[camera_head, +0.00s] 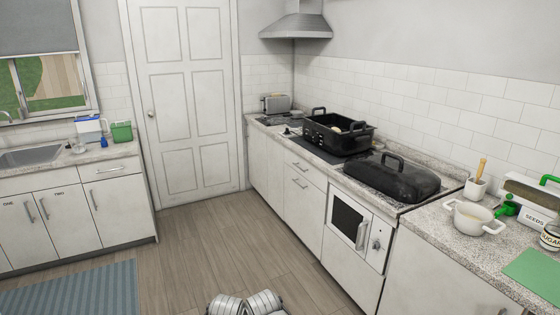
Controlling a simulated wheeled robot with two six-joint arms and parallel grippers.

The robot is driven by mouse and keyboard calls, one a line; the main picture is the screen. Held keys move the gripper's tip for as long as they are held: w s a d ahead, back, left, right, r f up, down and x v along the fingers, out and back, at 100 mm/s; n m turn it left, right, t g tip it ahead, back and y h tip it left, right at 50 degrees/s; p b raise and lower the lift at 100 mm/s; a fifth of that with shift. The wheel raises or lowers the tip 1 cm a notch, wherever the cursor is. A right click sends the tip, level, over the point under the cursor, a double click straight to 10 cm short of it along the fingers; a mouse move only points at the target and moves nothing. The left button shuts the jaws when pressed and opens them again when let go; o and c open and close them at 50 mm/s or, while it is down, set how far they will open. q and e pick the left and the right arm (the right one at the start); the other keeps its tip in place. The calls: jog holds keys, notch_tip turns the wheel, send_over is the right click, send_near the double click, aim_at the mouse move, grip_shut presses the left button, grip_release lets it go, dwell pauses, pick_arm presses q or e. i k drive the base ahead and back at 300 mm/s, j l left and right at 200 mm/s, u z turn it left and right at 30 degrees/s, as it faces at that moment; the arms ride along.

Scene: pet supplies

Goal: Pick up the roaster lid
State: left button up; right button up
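The roaster lid (395,177) is black and domed, with a raised loop handle on top. It rests on the stove top at the right side of the counter, in front of the roaster. The black roaster (352,145) is open, with handles at its ends and some pale food inside. It stands behind the lid, farther along the counter. White and grey parts of my own body show at the bottom edge. I can make out no gripper fingers, and neither gripper is near the lid.
A white pot (474,218), a seeds box (528,204), a sugar jar (550,236) and a green mat (537,272) stand on the counter right of the lid. A toaster (275,103) is at the far end. The wooden floor (225,240) before the stove is clear.

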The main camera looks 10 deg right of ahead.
aim_at(401, 180)
jog(key=i+z, duration=0.4)
jog(key=i+j+z, duration=0.15)
jog(key=i+z, duration=0.25)
jog(key=i+j+z, duration=0.25)
jog(key=z, duration=0.15)
jog(key=i+j+z, duration=0.45)
jog(key=k+l, duration=0.05)
